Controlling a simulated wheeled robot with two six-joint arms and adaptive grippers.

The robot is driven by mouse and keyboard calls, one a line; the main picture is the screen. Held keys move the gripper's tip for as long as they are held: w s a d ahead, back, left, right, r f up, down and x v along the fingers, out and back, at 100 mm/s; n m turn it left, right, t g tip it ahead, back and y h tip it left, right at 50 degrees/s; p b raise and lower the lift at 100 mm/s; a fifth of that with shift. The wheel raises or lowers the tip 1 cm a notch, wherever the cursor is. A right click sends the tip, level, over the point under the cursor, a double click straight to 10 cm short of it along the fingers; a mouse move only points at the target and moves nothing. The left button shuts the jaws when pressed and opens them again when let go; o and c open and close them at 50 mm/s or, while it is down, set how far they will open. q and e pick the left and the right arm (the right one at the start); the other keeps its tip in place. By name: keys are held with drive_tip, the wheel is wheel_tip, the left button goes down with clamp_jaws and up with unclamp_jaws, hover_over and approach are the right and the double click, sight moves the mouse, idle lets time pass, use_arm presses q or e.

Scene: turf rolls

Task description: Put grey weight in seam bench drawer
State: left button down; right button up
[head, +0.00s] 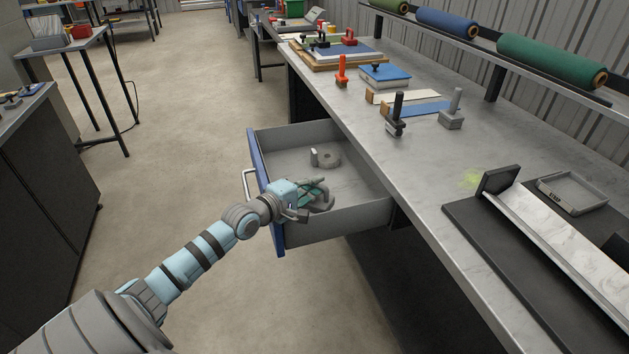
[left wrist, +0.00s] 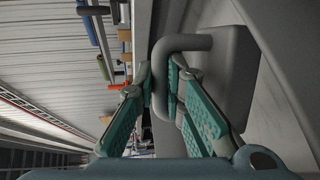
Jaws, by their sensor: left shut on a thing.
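The seam bench drawer (head: 348,226) is pulled open, with a blue front and grey walls. My left gripper (head: 316,190) reaches over the drawer front into it and is shut on the grey weight (head: 323,206). In the left wrist view, the fingers (left wrist: 165,95) close on the bar handle of the grey weight (left wrist: 222,72). The weight is inside the drawer, near its front; I cannot tell whether it rests on the floor. My right gripper is not in view.
A grey round piece with a short upright post (head: 327,159) lies farther back in the drawer. The bench top (head: 440,160) holds black (head: 397,115) and grey (head: 453,110) handled tools, a red-orange one (head: 342,72) and a blue block (head: 385,76). Floor left of the drawer is clear.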

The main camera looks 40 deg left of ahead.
use_arm(q)
drive_tip(key=shift+r, duration=0.3)
drive_tip(key=shift+s+d+f, duration=0.1)
drive_tip(key=shift+f, duration=0.3)
